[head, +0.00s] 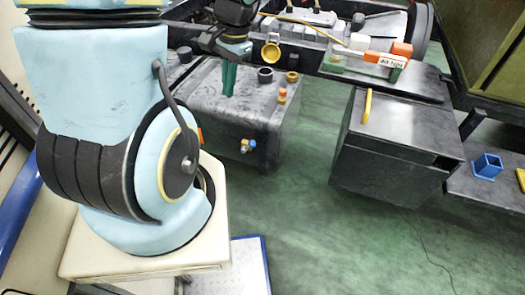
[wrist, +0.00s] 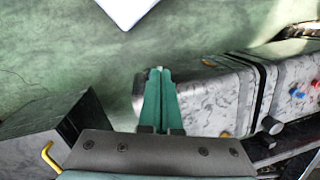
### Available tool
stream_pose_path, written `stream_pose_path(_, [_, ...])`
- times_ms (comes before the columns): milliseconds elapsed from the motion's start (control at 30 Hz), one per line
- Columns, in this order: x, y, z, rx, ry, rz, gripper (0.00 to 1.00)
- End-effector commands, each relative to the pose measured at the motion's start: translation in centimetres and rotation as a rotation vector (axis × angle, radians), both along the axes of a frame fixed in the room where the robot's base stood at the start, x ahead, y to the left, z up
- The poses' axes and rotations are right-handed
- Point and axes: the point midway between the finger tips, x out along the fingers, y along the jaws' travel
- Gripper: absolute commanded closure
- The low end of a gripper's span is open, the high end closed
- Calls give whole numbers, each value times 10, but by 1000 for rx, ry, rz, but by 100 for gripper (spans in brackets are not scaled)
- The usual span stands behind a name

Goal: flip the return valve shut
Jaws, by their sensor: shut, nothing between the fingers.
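My gripper (head: 228,79) points down with its two green fingers together and nothing between them. It hangs over the top of a grey tank (head: 205,115), left of the black cap (head: 265,75). A small orange and yellow fitting (head: 282,96) stands at the tank's right top edge. A small blue and yellow fitting (head: 247,146) sticks out low on its near face. I cannot tell for sure which fitting is the return valve.
A dark box with a yellow handle (head: 368,105) stands to the right, across a gap of green floor (head: 315,130). A chassis rail with a brass-coloured ring (head: 271,50) runs behind the tank. A blue holder (head: 487,165) sits on the far right shelf.

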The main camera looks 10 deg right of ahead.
Motion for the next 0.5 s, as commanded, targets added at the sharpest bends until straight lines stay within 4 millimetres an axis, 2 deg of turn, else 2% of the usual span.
stream_pose_path(33, [2, -15, -27, 42, 34, -120, 100])
stream_pose_path(267, [12, -76, -115, 244, 143, -664, 100])
stream_pose_path(400, [12, -114, -169, 369, 190, -971, 100])
stream_pose_path(500, [9, -137, -201, 447, 212, -1150, 100])
